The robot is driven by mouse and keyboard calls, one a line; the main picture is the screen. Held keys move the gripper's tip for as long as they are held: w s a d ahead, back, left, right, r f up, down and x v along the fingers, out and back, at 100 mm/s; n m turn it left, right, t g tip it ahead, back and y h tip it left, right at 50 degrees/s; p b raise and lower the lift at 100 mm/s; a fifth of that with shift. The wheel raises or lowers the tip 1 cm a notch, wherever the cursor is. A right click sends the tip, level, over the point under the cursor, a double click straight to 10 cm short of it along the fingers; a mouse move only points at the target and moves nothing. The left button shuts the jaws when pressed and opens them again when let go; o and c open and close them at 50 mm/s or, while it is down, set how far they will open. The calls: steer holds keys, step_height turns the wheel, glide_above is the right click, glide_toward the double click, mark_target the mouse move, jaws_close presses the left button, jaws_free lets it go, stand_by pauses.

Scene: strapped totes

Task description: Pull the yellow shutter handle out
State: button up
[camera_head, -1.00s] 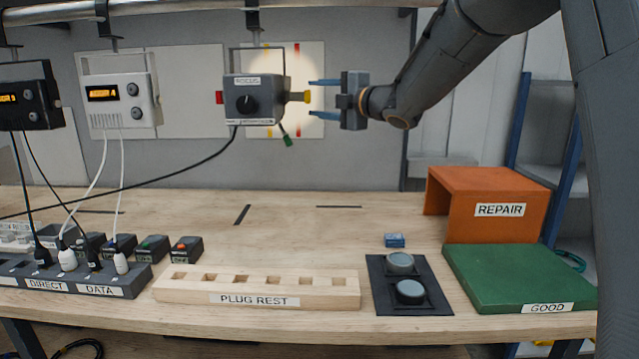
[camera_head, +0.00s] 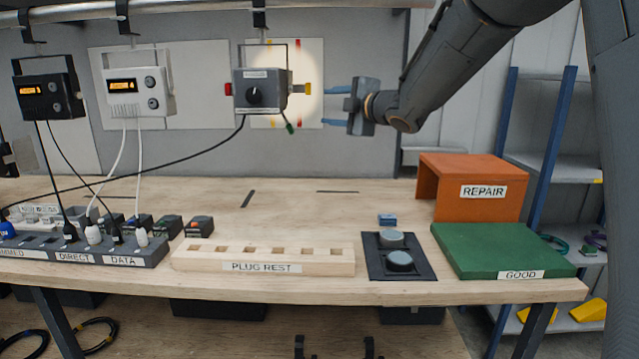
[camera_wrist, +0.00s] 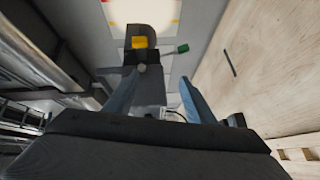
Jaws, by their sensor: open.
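The yellow shutter handle (camera_head: 308,88) sticks out on the right side of the grey FOCUS lamp box (camera_head: 262,92), at the end of a short metal stem. The lamp box hangs from the overhead rail by a bracket. My gripper (camera_head: 338,107) is open and empty to the right of the handle, with a gap between its blue fingertips and the handle. In the wrist view the handle (camera_wrist: 139,42) shows ahead, beyond the two open blue fingers (camera_wrist: 155,90). The lamp casts a bright round spot on the panel behind.
A green-tipped lever (camera_head: 289,128) hangs below the lamp box. A red knob (camera_head: 228,89) sits on its left. A white box (camera_head: 140,92) and a black box (camera_head: 48,95) hang further left. The bench below holds a plug rest (camera_head: 262,258) and an orange REPAIR stand (camera_head: 470,188).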

steer(key=s+d+f+m+g+h, duration=0.25)
steer(key=s+d+f+m, duration=0.25)
steer(key=f, duration=0.3)
steer(key=s+d+f+m+g+h, duration=0.1)
steer(key=s+d+f+m+h, duration=0.35)
steer(key=f, duration=0.25)
steer(key=s+d+f+m+g+h, duration=0.1)
steer(key=s+d+f+m+h, duration=0.1)
steer(key=s+d+f+m, duration=0.45)
steer(key=s+f+m+g, duration=0.3)
steer(key=s+f, duration=0.4)
steer(key=s, duration=0.6)
steer(key=s+f+m+g, duration=0.3)
steer(key=s+f+g, duration=0.3)
steer(key=s, duration=0.7)
steer(key=shift+s+f+m+h, duration=0.3)
steer(key=shift+f+m, duration=0.1)
steer(key=shift+f, duration=0.5)
steer(key=shift+d, duration=0.1)
